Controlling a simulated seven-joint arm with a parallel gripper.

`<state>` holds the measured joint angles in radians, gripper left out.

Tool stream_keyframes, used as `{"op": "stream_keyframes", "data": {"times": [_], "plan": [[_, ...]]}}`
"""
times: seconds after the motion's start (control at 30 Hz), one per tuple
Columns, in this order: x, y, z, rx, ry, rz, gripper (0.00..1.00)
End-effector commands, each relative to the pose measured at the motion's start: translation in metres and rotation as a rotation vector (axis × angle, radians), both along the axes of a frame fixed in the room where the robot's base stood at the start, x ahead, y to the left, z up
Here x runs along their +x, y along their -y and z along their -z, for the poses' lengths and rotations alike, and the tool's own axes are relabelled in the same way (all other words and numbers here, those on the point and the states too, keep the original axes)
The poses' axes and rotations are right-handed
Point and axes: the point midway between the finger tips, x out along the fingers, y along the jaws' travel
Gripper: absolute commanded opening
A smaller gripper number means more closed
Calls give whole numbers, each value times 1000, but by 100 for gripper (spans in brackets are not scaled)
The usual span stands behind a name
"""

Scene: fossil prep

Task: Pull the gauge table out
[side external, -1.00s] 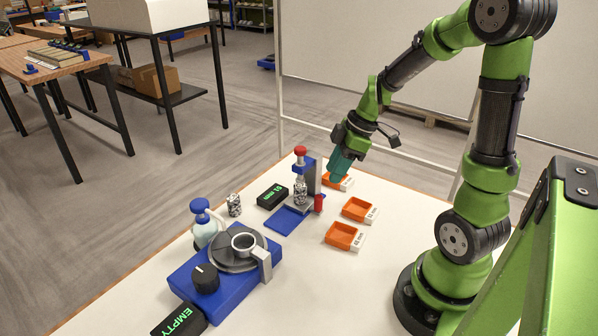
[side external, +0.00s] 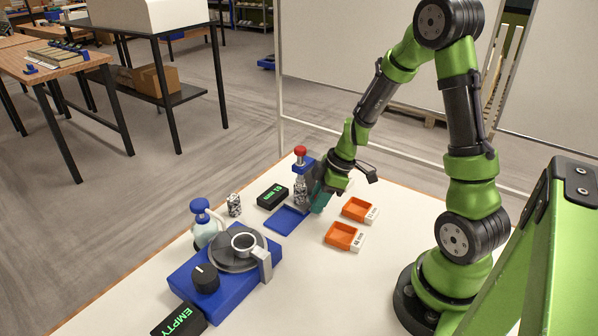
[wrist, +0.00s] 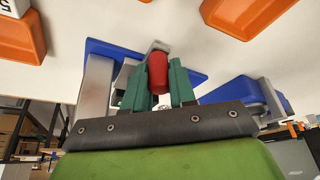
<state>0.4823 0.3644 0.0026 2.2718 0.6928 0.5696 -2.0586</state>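The gauge (side external: 299,167) is a blue stand with a red knob on top, near the far edge of the white table. A speckled cylinder (side external: 300,190) stands upright in it, and its flat blue plate (side external: 287,220) lies in front. My gripper (side external: 318,200) is low at the gauge's right side. In the wrist view its teal fingers (wrist: 159,88) lie on either side of a red handle (wrist: 157,72), with no clear gap, and look shut on it. The side view hides this handle behind the gripper.
A black display with green digits (side external: 272,195) and a loose speckled cylinder (side external: 234,205) stand left of the gauge. Orange trays (side external: 343,236) lie right. A blue device with a dial (side external: 205,278), a spray bottle (side external: 202,225) and an "EMPTY" display (side external: 179,321) are nearer.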

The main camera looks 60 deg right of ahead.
Motion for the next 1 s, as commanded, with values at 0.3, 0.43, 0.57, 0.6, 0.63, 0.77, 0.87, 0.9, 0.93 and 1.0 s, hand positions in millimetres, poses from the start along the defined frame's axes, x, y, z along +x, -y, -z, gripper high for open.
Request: {"op": "stream_keyframes", "data": {"times": [0.3,0.43,0.57,0.6,0.63,0.77,0.87,0.9,0.93,1.0], "plan": [[0,0,0,0,0,0,0],[0,-2,0,1,-1,0,0],[0,-23,-1,1,0,-6,0],[0,-32,0,3,-1,-7,0],[0,-39,-1,1,0,-6,0],[0,-64,-1,2,0,-5,0],[0,-73,-1,1,1,-2,0],[0,-75,-1,1,1,-2,0],[0,-76,-1,1,1,-2,0],[0,-76,-1,3,0,-3,0]]}}
